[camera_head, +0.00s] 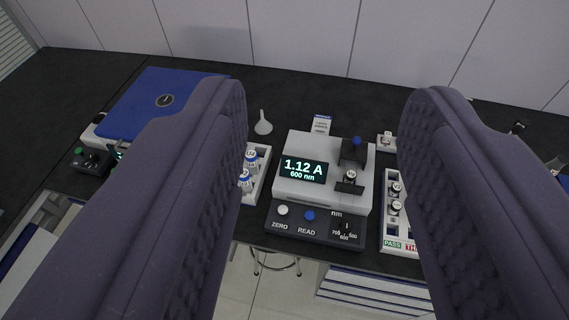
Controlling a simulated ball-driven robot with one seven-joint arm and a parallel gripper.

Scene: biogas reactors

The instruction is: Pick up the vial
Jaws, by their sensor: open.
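My gripper (325,120) is open and empty. Its two dark purple padded fingers stand wide apart above the bench. Several small capped vials are in view. One vial (350,178) with a dark cap sits in the sample holder of a grey photometer (300,150) between the fingers. Two white and blue vials (250,160) stand in a white rack (262,162) beside the left finger. More dark-capped vials (396,190) stand in a white tray (400,238) partly behind the right finger. Which vial is meant, I cannot tell.
The photometer display reads 1.12 A, 600 nm. A blue-lidded device (150,100) is at left. The black bench (290,85) has free room at the back. A stool (275,262) is below.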

